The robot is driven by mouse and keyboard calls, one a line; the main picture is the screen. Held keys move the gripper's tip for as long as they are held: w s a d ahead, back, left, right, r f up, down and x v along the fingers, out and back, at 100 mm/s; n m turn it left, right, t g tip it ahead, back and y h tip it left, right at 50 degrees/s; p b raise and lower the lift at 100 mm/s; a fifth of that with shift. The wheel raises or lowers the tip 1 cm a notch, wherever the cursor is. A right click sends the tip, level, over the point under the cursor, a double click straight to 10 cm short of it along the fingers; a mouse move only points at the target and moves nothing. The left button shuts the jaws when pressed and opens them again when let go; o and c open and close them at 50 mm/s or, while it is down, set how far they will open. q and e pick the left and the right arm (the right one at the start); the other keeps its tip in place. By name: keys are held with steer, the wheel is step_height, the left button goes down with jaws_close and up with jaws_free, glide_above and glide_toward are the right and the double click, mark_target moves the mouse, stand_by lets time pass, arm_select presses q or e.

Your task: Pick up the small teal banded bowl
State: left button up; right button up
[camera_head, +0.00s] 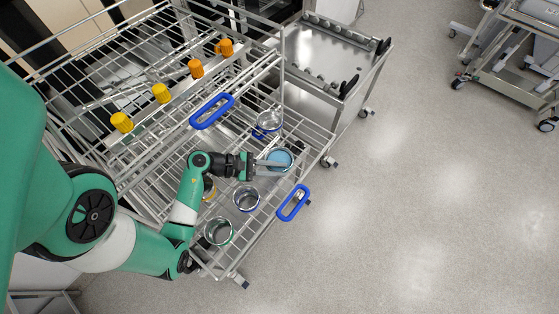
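A small round bowl with a light blue-teal look (281,154) sits on the lower wire rack, near its right edge. My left gripper (286,164) reaches it from the left, and its fingers overlap the bowl in the picture. I cannot tell whether the fingers touch the bowl or are shut on its rim. Another metal bowl with a green band (219,232) stands on the rack at the lower left. My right gripper is not in view.
A blue-banded bowl (246,198) stands below the gripper, and another bowl (269,121) stands above it. The wire rack cart has blue handles (293,203) and an upper rack with orange knobs (160,93). A steel cart (325,60) adjoins behind. Open floor lies to the right.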

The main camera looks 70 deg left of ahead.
arm_select(q)
jaws_close()
steer(key=shift+r, duration=0.4)
step_height(320, 180, up, 3)
steer(key=shift+s+d+f, duration=0.1)
steer(key=shift+d, duration=0.05)
steer(key=s+d+r+p, duration=0.5)
steer(key=s+d+r, duration=0.2)
steer(key=d+r, duration=0.2)
steer(key=d, duration=0.2)
steer(key=shift+d+r, duration=0.2)
steer(key=shift+d, duration=0.15)
